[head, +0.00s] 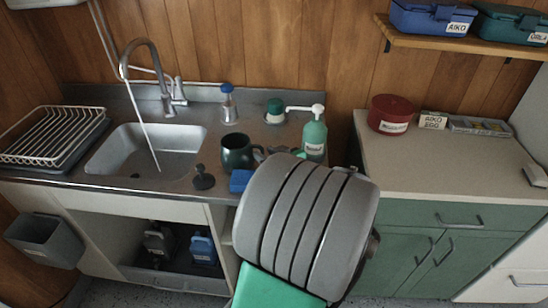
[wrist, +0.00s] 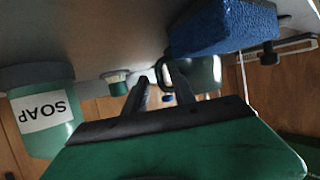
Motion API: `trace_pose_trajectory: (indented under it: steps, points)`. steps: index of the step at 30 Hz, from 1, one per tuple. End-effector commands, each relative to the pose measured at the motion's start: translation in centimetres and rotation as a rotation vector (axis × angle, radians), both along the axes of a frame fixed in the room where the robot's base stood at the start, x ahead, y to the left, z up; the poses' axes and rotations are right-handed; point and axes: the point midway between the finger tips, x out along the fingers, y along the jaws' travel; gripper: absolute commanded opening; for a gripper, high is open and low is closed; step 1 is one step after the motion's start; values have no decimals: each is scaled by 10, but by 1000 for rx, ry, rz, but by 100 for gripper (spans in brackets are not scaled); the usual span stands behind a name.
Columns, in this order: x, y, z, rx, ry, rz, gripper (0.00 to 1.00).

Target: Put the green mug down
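The dark green mug (head: 237,152) stands upright on the counter, right of the sink, its handle pointing right. It also shows upside down in the wrist view (wrist: 207,75), with its dark handle toward my fingers. My gripper (wrist: 159,76) is at the handle side of the mug, its two dark fingers apart with a gap between them. The handle appears near or between the fingertips; I cannot tell whether they touch it. In the head view my grey arm link hides most of the gripper.
A blue sponge (head: 241,180) and a black stopper (head: 203,178) lie close in front of the mug. The right worktop (head: 430,165) has bare room.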

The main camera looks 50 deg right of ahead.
Motion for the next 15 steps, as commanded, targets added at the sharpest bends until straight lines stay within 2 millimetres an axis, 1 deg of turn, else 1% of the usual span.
trace_pose_trajectory:
  steps: [9, 12, 15]
  points:
    - [-71, 17, 28, -4, 0, -12, 32]
    - [-87, 23, 34, -2, 1, -10, 32]
    - [-97, 27, 39, -2, -1, -6, 32]
